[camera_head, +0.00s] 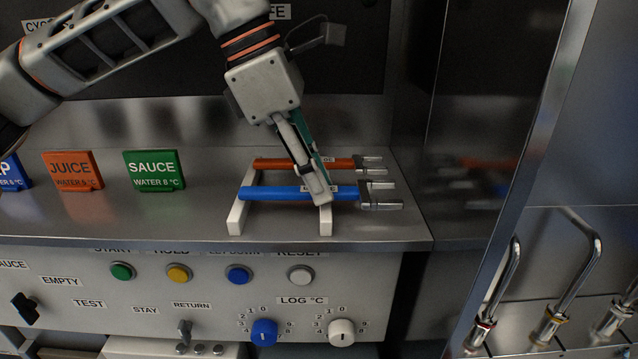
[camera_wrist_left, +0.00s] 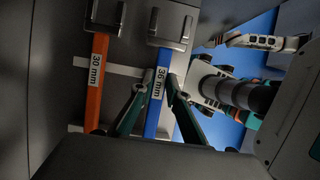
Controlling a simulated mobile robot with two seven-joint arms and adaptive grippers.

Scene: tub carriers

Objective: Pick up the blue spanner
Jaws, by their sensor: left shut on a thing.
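The blue spanner (camera_head: 270,193) lies across a white two-bar rack (camera_head: 325,222) on the steel counter, its open metal jaw to the right. In the left wrist view the spanner (camera_wrist_left: 152,122) bears a "36 mm" label. My left gripper (camera_head: 319,194) comes down from above and is shut on its handle, near the jaw end. In the wrist view my left gripper's fingers (camera_wrist_left: 156,88) stand on both sides of the handle. The spanner looks level and at rack height; I cannot tell whether it still touches the rack. My right gripper is not seen in the head view.
An orange spanner (camera_head: 285,163), labelled "30 mm", lies parallel just behind the blue one. Orange (camera_head: 73,171) and green (camera_head: 154,170) signs stand to the left. A button panel (camera_head: 200,300) is below the counter edge. Metal pipes (camera_head: 575,270) are at the right.

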